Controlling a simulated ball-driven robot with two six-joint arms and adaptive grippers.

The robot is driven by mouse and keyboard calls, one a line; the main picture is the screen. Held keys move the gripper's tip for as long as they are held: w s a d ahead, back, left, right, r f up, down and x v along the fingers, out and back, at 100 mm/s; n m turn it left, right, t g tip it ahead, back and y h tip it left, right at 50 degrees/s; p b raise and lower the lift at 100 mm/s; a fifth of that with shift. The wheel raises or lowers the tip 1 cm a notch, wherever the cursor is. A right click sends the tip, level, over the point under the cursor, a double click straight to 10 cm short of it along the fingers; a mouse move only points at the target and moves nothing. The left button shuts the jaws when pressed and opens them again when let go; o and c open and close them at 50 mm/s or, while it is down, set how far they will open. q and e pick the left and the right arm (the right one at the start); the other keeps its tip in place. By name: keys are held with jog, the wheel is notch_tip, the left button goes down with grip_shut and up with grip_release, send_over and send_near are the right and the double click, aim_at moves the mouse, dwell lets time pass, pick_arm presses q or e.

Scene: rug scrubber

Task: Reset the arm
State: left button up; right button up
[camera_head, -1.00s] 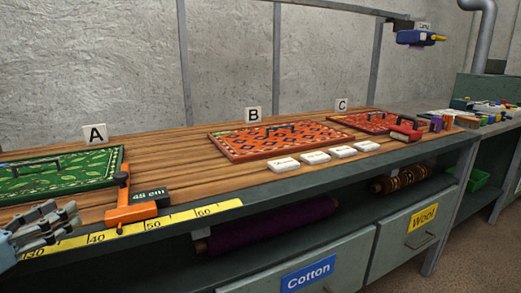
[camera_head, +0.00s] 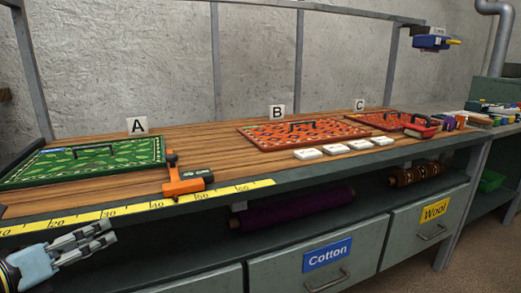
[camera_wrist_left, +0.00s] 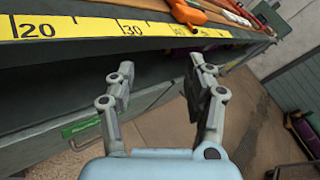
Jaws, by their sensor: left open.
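My left gripper (camera_head: 98,238) is at the lower left of the head view, in front of the workbench's front edge and below the yellow measuring tape (camera_head: 135,207). In the left wrist view my left gripper (camera_wrist_left: 160,80) has its two fingers spread apart with nothing between them. The tape (camera_wrist_left: 130,29) runs along the bench edge beyond the fingertips. The orange caliper tool (camera_head: 187,184) stands on the bench beside the green rug A (camera_head: 85,160). My right gripper is in neither view.
The orange rug B (camera_head: 300,132) and red rug C (camera_head: 395,120) lie farther right, with several white labelled blocks (camera_head: 345,147) in front. Below are a purple roll (camera_head: 295,209) and the Cotton drawer (camera_head: 310,270).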

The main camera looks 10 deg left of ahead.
pick_arm(q)
jog(key=s+d+f+n+g+y, duration=0.2)
jog(key=s+d+f+n+g, duration=0.4)
jog(key=n, duration=0.7)
jog(key=s+d+n+g+y, duration=0.25)
jog(key=s+n+g, duration=0.35)
jog(key=s+n, duration=1.15)
notch_tip(320, 180, down, 27)
jog(key=s+a+n+g, duration=0.1)
jog(key=a+n, duration=0.1)
jog(key=s+f+g, duration=0.1)
jog(key=s+f, duration=1.4)
jog(key=s, duration=0.3)
jog(key=shift+a, duration=0.4)
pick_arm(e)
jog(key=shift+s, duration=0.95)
